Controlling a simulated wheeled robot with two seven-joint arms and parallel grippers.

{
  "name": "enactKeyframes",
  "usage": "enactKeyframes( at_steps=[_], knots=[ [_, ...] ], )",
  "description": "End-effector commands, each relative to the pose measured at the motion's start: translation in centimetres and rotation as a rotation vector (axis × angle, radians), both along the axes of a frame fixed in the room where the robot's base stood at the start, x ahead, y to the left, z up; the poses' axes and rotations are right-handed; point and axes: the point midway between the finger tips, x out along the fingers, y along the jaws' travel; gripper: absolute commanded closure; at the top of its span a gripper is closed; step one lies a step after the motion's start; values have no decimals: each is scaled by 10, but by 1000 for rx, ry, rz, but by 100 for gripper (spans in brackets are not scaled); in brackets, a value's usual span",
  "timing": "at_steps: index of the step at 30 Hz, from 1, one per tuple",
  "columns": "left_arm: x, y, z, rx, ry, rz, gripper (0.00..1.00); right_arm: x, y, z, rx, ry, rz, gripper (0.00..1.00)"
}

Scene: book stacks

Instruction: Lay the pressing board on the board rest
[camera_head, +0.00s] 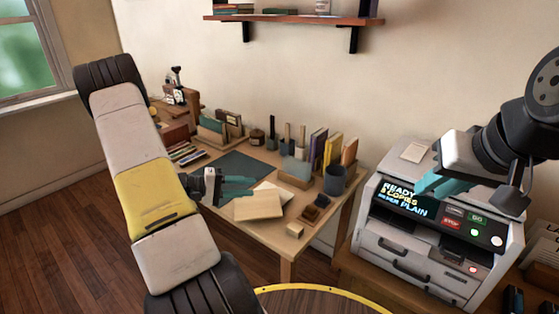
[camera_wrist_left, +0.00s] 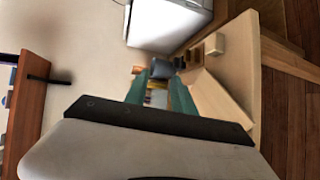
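A flat pale wooden board (camera_head: 258,206), which looks like the pressing board, lies at the front of the desk, partly over a white sheet (camera_head: 275,191). It also shows in the left wrist view (camera_wrist_left: 222,105). My left gripper (camera_head: 252,187) is just behind the board's upper left edge. Its teal fingers stand apart in the left wrist view (camera_wrist_left: 158,88), with no object held between them. My right gripper (camera_head: 432,184) hangs in front of the copier, seemingly empty; its finger gap is unclear. I cannot clearly pick out a board rest; a small pale block (camera_head: 295,229) sits at the desk's front corner.
The desk (camera_head: 289,246) also bears a dark green mat (camera_head: 240,167), a grey-blue cup (camera_head: 335,179), upright books (camera_head: 318,148) and small dark blocks (camera_head: 312,212). A copier (camera_head: 400,232) stands to the right. A wall shelf (camera_head: 290,18) is above.

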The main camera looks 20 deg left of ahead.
Motion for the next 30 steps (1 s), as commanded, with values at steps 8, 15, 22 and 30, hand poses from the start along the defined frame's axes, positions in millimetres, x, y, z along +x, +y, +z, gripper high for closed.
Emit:
enactKeyframes(
  at_steps=[8,15,22,30],
  knots=[
    [-51,-104,103,345,138,-346,69,0,0,0,0,0,0,76],
    [-115,-147,160,713,153,-445,69,0,0,0,0,0,0,76],
    [-168,-157,202,1033,34,-378,69,0,0,0,0,0,0,76],
    [-198,-154,233,1206,-143,-231,69,0,0,0,0,0,0,76]
  ],
)
